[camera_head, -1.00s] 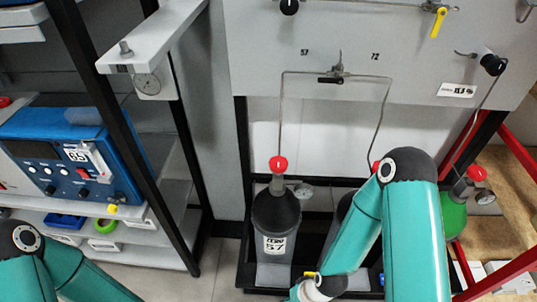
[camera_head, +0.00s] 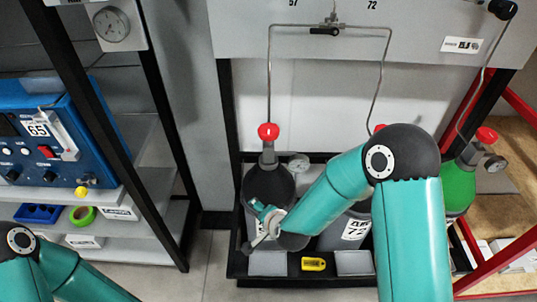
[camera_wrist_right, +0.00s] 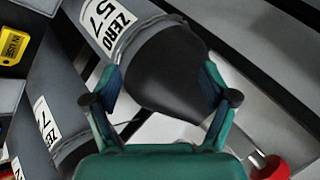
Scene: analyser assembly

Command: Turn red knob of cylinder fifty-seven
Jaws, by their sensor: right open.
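Cylinder fifty-seven (camera_head: 268,185) is a grey bottle with a black shoulder, standing upright in a black rack. Its red knob (camera_head: 268,132) sits on top, below a thin metal pipe. In the right wrist view the cylinder (camera_wrist_right: 165,65) shows its "ZERO 57" label, and a red knob (camera_wrist_right: 270,168) is partly visible at the lower right edge. My right gripper (camera_head: 262,214) is in front of the cylinder's body, below the knob. In the wrist view its fingers (camera_wrist_right: 160,82) are spread apart, with nothing held. My left gripper is outside the views; only its arm shows.
A grey cylinder labelled 72 (camera_head: 350,235) stands to the right, partly hidden by my right arm. A pressure gauge (camera_head: 299,162) sits beside the red knob. A green cylinder (camera_head: 458,190) stands farther right. A shelf with a blue analyser (camera_head: 45,140) is at left.

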